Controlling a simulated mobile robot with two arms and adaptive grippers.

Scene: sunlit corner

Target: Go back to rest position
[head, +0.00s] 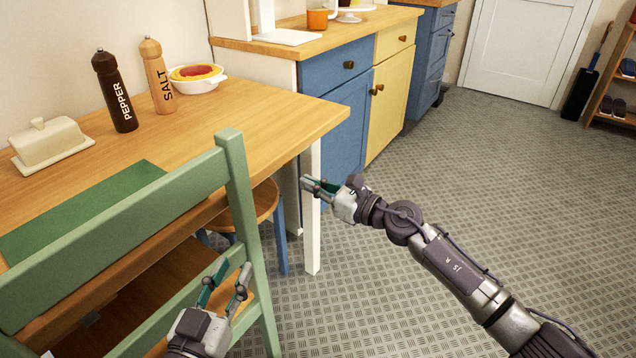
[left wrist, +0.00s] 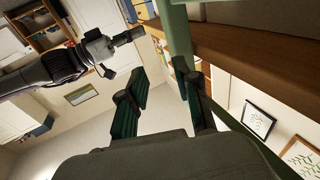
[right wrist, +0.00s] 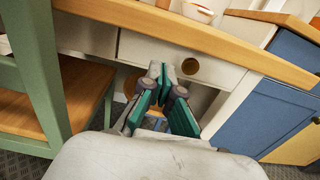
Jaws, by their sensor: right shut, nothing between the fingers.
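My left gripper (head: 232,270) is at the bottom of the head view, close by the green chair (head: 236,180). Its fingers stand apart with nothing between them, as the left wrist view (left wrist: 162,80) also shows. My right gripper (head: 308,183) is out beside the white table leg (head: 312,225), near the table's right corner. Its fingertips meet in the right wrist view (right wrist: 161,72) and hold nothing. That view faces the table's front, with a drawer and round knob (right wrist: 190,66) behind the fingers.
The wooden table (head: 255,105) bears a pepper mill (head: 115,92), salt mill (head: 158,76), bowls (head: 198,84), butter dish (head: 48,143) and green mat (head: 75,215). A stool (head: 265,200) stands under it. Blue and yellow cabinets (head: 340,115) stand behind.

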